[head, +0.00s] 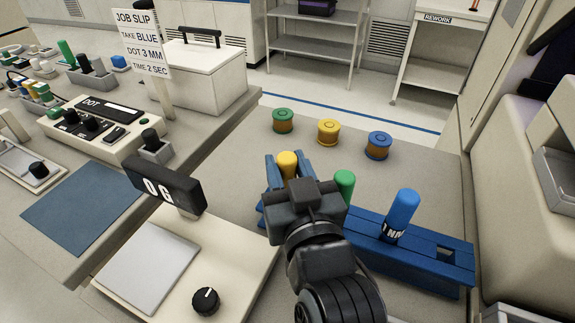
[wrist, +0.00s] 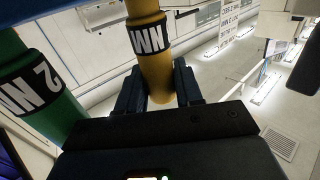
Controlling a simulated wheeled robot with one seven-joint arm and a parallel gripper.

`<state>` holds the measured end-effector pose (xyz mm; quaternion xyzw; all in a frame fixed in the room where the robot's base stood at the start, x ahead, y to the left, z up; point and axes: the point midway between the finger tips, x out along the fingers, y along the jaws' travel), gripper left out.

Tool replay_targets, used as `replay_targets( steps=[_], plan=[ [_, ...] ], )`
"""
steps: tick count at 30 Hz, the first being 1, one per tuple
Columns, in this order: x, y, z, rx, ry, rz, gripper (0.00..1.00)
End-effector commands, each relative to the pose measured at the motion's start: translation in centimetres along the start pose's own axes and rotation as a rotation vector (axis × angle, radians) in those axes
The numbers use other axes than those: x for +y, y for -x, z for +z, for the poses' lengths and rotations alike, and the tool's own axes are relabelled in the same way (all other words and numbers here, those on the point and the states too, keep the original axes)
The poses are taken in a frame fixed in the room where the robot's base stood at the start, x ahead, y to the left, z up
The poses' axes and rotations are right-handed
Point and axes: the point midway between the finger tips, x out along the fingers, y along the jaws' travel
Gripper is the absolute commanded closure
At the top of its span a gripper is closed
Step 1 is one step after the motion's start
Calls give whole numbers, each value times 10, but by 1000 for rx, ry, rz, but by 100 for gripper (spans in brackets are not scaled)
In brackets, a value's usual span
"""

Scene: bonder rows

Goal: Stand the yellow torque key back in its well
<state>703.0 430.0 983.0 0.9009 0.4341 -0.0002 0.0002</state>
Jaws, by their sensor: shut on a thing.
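The yellow torque key (head: 287,160) is between the fingers of my gripper (head: 285,172), which is shut on it at the left end of the blue rack (head: 440,262). In the wrist view the yellow key (wrist: 150,42) shows a dark lettered band, with the fingers (wrist: 158,90) on either side near its plain end. My gripper hides its lower part in the head view, so I cannot tell whether it is in a well. A green key (head: 344,184) and a blue key (head: 402,209) stand in the rack to the right. The green key (wrist: 35,88) is close beside my gripper.
Green (head: 283,121), yellow (head: 328,131) and blue (head: 379,144) spools stand behind the rack. A scale (head: 150,262) with a dark display (head: 163,184) is at the left. A beige machine (head: 520,150) borders the right. The bench between spools and rack is clear.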

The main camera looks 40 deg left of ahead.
Motion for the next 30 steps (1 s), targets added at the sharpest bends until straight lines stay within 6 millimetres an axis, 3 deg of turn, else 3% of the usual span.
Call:
replay_targets(
  steps=[11,12,20,30],
  plan=[
    [0,0,-1,1,0,0,100],
    [0,0,-1,1,0,0,61],
    [0,0,-1,1,0,0,36],
    [0,0,0,-1,0,0,35]
  ],
)
